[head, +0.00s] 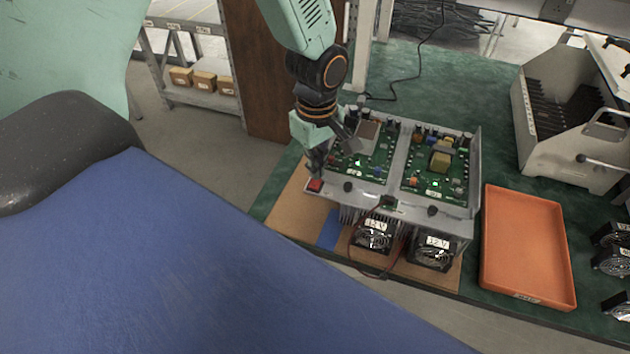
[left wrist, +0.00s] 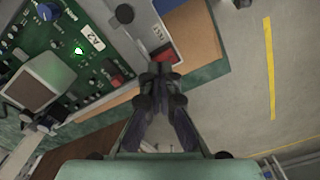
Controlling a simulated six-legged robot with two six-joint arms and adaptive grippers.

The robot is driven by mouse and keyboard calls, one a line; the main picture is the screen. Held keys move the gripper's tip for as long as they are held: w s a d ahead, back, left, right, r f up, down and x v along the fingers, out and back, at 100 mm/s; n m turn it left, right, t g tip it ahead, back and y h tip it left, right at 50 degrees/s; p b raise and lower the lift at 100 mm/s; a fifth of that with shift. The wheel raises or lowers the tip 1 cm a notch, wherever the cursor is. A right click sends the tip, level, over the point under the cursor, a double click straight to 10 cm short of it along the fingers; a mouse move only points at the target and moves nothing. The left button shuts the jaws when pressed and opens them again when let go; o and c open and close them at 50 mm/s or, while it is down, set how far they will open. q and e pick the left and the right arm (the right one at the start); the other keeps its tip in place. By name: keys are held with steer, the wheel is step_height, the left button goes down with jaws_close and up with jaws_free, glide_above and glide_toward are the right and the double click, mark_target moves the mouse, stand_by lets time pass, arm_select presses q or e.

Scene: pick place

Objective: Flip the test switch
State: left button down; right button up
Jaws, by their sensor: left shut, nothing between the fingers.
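The test switch is a small red rocker (head: 315,185) at the front left corner of the metal chassis (head: 388,196) that carries two green circuit boards. It also shows as a red block (left wrist: 167,56) in the left wrist view, beside a label on the grey panel. My left gripper (head: 316,171) is shut and empty, pointing down, with its tips right at the switch. In the left wrist view the closed fingertips (left wrist: 160,72) overlap the switch's near edge; whether they touch it I cannot tell. My right gripper is not in view.
Two labelled fans (head: 374,236) sit under the chassis front. An orange tray (head: 522,245) lies to the right, empty. A grey rack (head: 570,115) stands at the back right. A black cable (head: 415,75) runs across the green bench mat behind the boards.

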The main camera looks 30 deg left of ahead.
arm_select(q)
steer(key=shift+w+a+f, duration=0.1)
steer(key=shift+f, duration=0.1)
steer(key=shift+f, duration=0.15)
steer(key=shift+f, duration=0.2)
steer(key=shift+f+b, duration=0.3)
steer(key=shift+b, duration=0.1)
steer(key=shift+r, duration=0.15)
stand_by(0.3)
step_height(320, 180, up, 7)
steer(key=p, duration=0.7)
stand_by(0.5)
